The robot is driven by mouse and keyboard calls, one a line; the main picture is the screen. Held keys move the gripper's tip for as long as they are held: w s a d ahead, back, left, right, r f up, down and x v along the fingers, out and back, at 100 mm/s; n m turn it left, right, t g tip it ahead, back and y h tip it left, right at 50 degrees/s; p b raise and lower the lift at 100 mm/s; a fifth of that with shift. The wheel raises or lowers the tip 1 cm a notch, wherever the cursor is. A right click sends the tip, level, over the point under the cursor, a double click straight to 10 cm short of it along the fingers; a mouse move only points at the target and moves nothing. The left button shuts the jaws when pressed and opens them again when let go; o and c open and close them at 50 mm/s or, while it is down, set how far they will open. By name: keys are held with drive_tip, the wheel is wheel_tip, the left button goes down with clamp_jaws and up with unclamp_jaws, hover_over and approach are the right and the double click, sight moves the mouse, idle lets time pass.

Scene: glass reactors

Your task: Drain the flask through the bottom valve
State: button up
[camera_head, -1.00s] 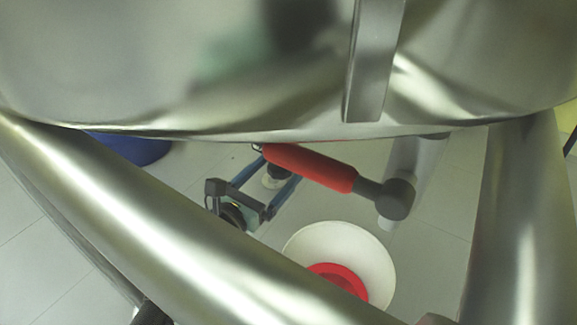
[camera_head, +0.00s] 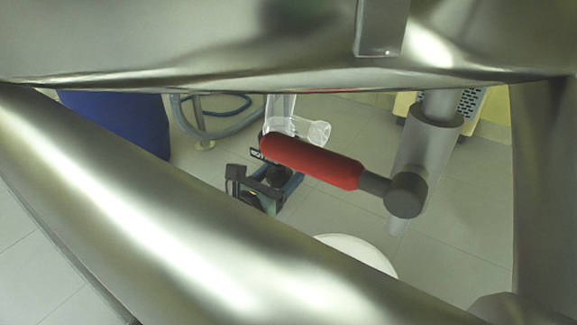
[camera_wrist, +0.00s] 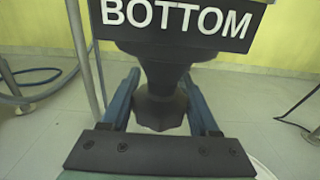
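The black valve (camera_wrist: 160,100) hangs under a black plate lettered BOTTOM (camera_wrist: 178,18) in the wrist view. My gripper (camera_wrist: 160,82) has its two blue fingers apart, one on each side of the valve. Floor shows between the fingers and the lower knob. Contact higher up cannot be told. In the head view the gripper (camera_head: 270,190) is small and partly hidden, close to the label plate (camera_head: 258,154). Clear glass (camera_head: 282,112) with a side outlet shows above it, cut off at the top; whether it is the flask cannot be told.
Large shiny metal surfaces (camera_head: 150,200) fill much of the head view and hide the scene. A white round container (camera_head: 360,247) stands on the floor, partly covered. A blue drum (camera_head: 130,120) and a blue hose (camera_head: 225,130) lie behind at left.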

sight(268, 172)
drive_tip(key=c, duration=0.6)
drive_tip(key=shift+r+n+t+y+p, duration=0.1)
drive_tip(key=shift+n+t+y+p, duration=0.25)
drive_tip(key=shift+y+p, duration=0.2)
